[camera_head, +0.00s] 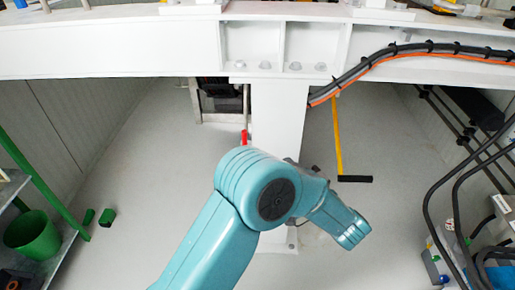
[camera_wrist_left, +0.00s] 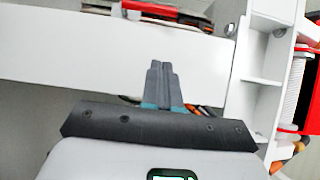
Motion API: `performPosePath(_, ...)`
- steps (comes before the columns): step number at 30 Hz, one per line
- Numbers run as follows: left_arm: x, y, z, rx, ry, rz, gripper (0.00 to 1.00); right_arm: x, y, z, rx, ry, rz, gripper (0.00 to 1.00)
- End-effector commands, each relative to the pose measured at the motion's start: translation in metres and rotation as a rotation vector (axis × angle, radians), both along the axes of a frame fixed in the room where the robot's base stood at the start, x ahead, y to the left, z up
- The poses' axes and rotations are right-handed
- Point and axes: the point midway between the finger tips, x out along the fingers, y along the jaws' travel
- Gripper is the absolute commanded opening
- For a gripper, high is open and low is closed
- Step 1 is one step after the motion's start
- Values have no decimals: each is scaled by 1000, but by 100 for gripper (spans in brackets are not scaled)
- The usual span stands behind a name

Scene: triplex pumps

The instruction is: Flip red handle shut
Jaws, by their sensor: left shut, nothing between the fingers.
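In the head view a small red upright piece (camera_head: 245,136) shows beside the white column; I cannot tell whether it is the red handle. In the left wrist view a red bar (camera_wrist_left: 165,9) with dark and metal parts lies along the top edge, beyond a white beam. My left gripper (camera_wrist_left: 158,64) shows there with its grey fingers together and empty, in front of the white beam and apart from the red bar. In the head view a teal arm link of mine covers the column's lower part, and no fingers show. My right gripper is not in view.
A white beam (camera_head: 110,45) crosses the top on a white column (camera_head: 280,120). Black cables with an orange one (camera_head: 400,52) run along it. A yellow bar (camera_head: 338,135) with a black end stands right of the column. A green bucket (camera_head: 33,235) is at left. Grey floor lies open on both sides.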

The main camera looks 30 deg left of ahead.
Motion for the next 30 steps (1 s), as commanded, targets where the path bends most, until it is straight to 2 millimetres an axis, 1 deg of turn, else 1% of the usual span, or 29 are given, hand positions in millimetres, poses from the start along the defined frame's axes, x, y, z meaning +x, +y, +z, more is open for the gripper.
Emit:
performPosePath(8,1,-2,0,0,0,-1,0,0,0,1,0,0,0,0)
performPosePath(11,4,3,-1,-1,0,1,0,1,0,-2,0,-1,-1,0)
performPosePath(14,10,15,-2,-1,-2,2,0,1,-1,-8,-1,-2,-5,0)
performPosePath(24,40,82,-3,0,-3,4,0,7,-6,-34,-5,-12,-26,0)
performPosePath(26,45,92,-2,0,-3,3,0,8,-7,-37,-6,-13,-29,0)
performPosePath(27,40,99,-3,0,-2,2,0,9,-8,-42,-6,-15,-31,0)
performPosePath(30,35,111,-2,-1,-2,1,0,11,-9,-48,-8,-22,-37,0)
